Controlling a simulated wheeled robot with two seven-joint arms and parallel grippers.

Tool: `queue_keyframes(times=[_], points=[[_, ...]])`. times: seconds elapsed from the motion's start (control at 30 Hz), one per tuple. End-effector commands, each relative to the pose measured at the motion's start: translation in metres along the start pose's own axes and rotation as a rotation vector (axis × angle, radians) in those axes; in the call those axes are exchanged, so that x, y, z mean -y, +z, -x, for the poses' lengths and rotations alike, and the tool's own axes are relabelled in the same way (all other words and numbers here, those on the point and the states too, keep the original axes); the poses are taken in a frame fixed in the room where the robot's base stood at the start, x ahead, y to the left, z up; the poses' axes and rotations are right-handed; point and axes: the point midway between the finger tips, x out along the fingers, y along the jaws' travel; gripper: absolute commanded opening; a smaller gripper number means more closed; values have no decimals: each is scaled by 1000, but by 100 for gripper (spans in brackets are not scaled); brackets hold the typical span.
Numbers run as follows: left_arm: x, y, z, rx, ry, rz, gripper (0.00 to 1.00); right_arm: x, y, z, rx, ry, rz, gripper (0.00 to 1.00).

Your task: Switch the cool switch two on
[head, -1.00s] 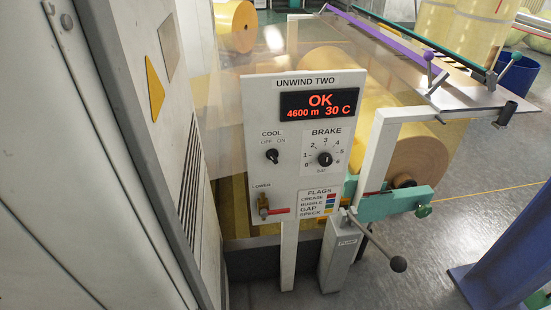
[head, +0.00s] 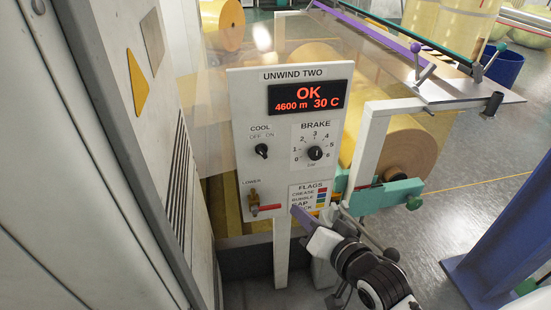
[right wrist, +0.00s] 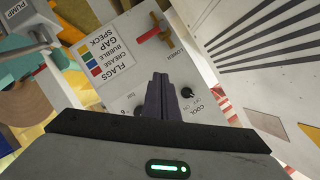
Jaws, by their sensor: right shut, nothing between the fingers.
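The cool switch (head: 262,151) is a small black knob under the word COOL, with OFF at left and ON at right, on the white UNWIND TWO panel (head: 244,112). Its pointer is too small to read surely. In the right wrist view the cool switch (right wrist: 187,92) is upside down, just right of the fingertips. My right gripper (head: 298,212) is shut and empty, below and right of the switch, in front of the FLAGS label. Its dark purple fingers (right wrist: 160,82) look apart from the switch in the head view. My left gripper is out of view.
The brake dial (head: 315,153) is right of the switch, under a red display (head: 306,98) reading OK, 4600 m, 30 C. A red-handled LOWER valve (head: 265,208) is below. A grey cabinet (head: 100,200) stands close at left. A yellow film roll (head: 415,150) is behind.

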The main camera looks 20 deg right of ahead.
Motion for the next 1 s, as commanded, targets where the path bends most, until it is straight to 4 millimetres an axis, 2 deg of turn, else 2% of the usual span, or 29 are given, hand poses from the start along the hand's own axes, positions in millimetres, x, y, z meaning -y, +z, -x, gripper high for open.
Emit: queue_keyframes(times=[0.03, 0.1, 0.2, 0.3, 0.77, 0.87, 1.0], points=[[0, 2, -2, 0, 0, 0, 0, 13, -27, -1, -53, -28, -75, 0], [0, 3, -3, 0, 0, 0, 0, 26, -54, 2, -103, -58, -169, 0], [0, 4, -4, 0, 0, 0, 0, 39, -81, 6, -149, -94, -265, 0], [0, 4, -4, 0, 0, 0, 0, 46, -95, 9, -172, -115, -316, 0], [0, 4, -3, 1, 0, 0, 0, 48, -99, 6, -177, -120, -331, 0], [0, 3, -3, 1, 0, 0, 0, 49, -102, -6, -178, -120, -330, 0], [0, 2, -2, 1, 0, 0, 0, 52, -107, -32, -178, -121, -329, 0]])
